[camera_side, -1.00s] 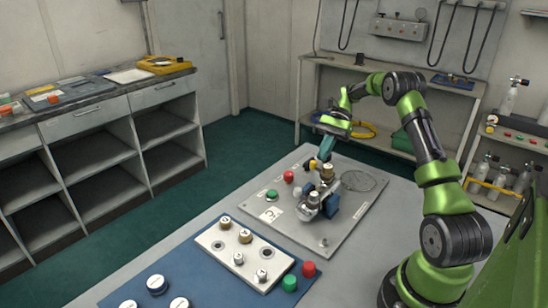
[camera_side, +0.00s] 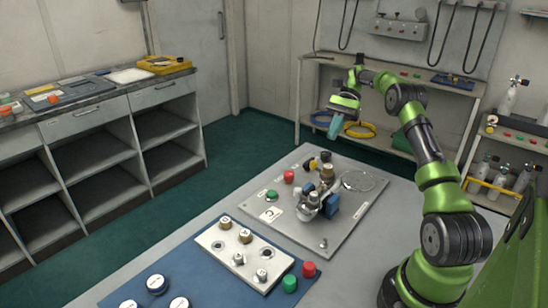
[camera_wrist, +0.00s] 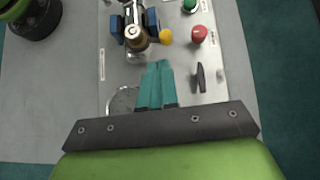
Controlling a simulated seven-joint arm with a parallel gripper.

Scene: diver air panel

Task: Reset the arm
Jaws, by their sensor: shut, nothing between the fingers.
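My green arm ends in my gripper (camera_side: 334,128), which hangs in the air above the far edge of the grey panel plate (camera_side: 338,235) in the side view. Its teal fingers are shut and empty, side by side, in the wrist view (camera_wrist: 156,82). Below it on the plate stands a valve assembly with a brass fitting (camera_side: 327,173) and a blue-sided regulator (camera_side: 332,205). The brass fitting also shows in the wrist view (camera_wrist: 136,38), ahead of the fingertips. Nothing touches the fingers.
The plate carries a red knob (camera_side: 289,176), a green knob (camera_side: 271,196) and a yellow knob (camera_wrist: 166,36). A black lever (camera_wrist: 201,77) is right of the fingers. A white block (camera_side: 245,252) with several knobs lies on a blue mat (camera_side: 190,275). Shelves (camera_side: 385,140) stand behind.

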